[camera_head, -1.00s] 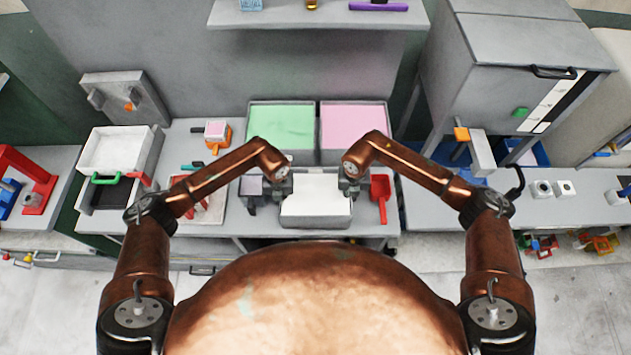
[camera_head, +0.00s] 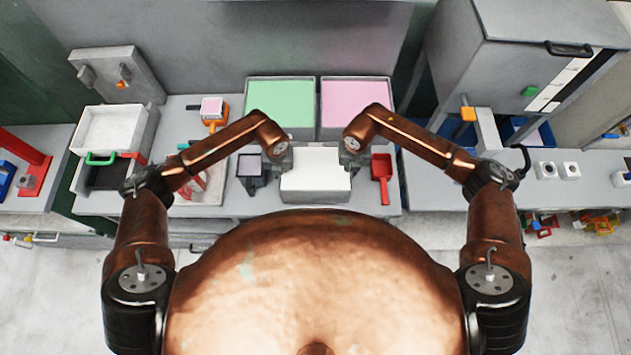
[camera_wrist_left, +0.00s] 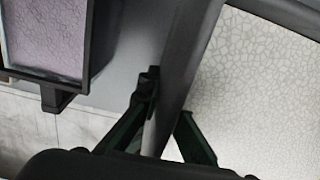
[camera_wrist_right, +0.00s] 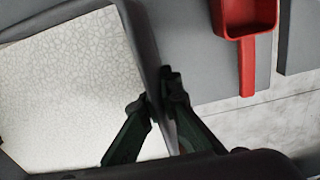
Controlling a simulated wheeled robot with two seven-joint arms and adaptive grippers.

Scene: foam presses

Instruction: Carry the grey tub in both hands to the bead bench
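The grey tub (camera_head: 316,197), filled with white material, is at the front of the bench, level in the head view. Whether it rests on the bench or is just above it I cannot tell. My left gripper (camera_head: 281,163) is at its left wall. In the left wrist view (camera_wrist_left: 168,98) its fingers lie either side of that wall, closed against it. My right gripper (camera_head: 349,160) is at the right wall. In the right wrist view (camera_wrist_right: 157,98) its fingers straddle that wall, closed against it. Arm links partly hide the tub's upper corners.
A red scoop (camera_head: 381,170) lies right of the tub and a small dark container (camera_head: 250,183) stands left. Green (camera_head: 282,97) and pink (camera_head: 355,100) filled bins stand close behind. A white-filled tray (camera_head: 115,130) is further left. Open floor (camera_head: 60,290) lies in front.

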